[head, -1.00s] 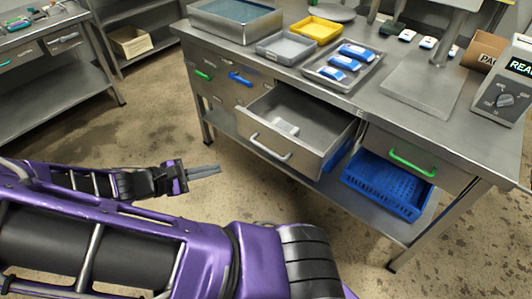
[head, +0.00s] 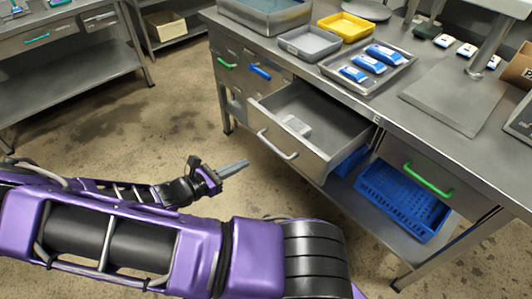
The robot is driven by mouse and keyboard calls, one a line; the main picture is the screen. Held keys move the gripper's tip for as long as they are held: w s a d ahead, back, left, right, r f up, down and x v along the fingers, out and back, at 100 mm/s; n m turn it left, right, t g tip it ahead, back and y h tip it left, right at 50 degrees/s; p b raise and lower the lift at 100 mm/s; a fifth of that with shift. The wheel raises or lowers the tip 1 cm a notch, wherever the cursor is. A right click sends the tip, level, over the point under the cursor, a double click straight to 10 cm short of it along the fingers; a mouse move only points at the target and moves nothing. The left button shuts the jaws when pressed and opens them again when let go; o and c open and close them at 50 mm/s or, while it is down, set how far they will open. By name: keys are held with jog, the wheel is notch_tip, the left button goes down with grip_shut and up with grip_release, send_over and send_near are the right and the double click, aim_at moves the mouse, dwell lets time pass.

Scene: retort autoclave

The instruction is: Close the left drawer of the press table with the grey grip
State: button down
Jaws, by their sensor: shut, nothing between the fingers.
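The drawer with the grey grip (head: 318,127) stands pulled out from the front of the press table (head: 385,118). Its light grey bar grip (head: 276,146) is on the drawer's front panel. A small pale item (head: 296,125) lies inside the drawer. My gripper (head: 246,163) is shut and empty, to the left of the drawer front and apart from it, with its fingers pointing right toward the grip.
A closed drawer with a green grip (head: 428,180) is to the right. Small blue (head: 260,71) and green (head: 227,63) grips are on the left front. A blue crate (head: 402,200) sits on the lower shelf. Bare floor (head: 175,115) lies left of the table.

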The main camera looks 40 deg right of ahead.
aim_at(274, 149)
jog(key=b+x, duration=0.1)
jog(key=x, duration=0.9)
jog(key=shift+r, duration=0.1)
